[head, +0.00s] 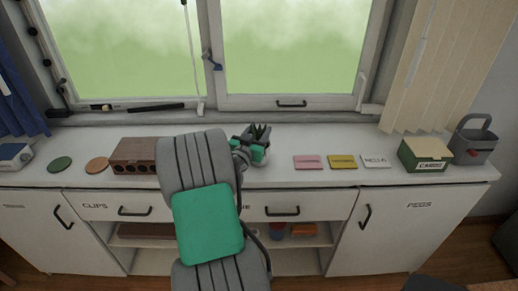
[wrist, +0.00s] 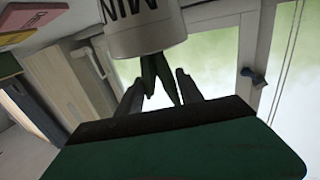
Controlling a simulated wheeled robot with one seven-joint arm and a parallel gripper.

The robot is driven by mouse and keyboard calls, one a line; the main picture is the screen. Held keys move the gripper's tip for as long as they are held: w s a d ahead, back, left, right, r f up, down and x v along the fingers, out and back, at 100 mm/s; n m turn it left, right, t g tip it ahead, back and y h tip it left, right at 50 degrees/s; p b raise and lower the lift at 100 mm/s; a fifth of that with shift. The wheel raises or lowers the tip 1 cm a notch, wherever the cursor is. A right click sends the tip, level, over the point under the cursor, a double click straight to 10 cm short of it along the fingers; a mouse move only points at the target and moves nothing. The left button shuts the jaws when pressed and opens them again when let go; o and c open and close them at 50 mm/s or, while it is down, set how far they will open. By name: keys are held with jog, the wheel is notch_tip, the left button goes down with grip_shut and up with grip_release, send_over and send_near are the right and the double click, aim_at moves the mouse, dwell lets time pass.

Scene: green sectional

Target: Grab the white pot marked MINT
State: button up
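The white pot (wrist: 145,28) shows upside down at the top of the wrist view, with the dark letters MIN visible and the rest of the marking out of sight. Its dark green leaves (wrist: 158,78) point down in that picture. My gripper (wrist: 160,88) is open, with its two dark fingers apart and the leaves seen between them. The fingertips appear just short of the pot's rim; I cannot tell whether they touch the plant. In the head view, the leaves (head: 258,132) rise behind my gripper, which hides most of the pot.
A brown block with holes (head: 133,156) is left of my arm on the white counter. Pink (head: 309,162), yellow (head: 343,162) and white cards lie to the right, then a green box (head: 425,155) and a grey caddy (head: 473,143). The window stands behind.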

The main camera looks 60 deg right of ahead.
grip_shut()
dwell(0.4)
jog(key=shift+r, duration=0.2)
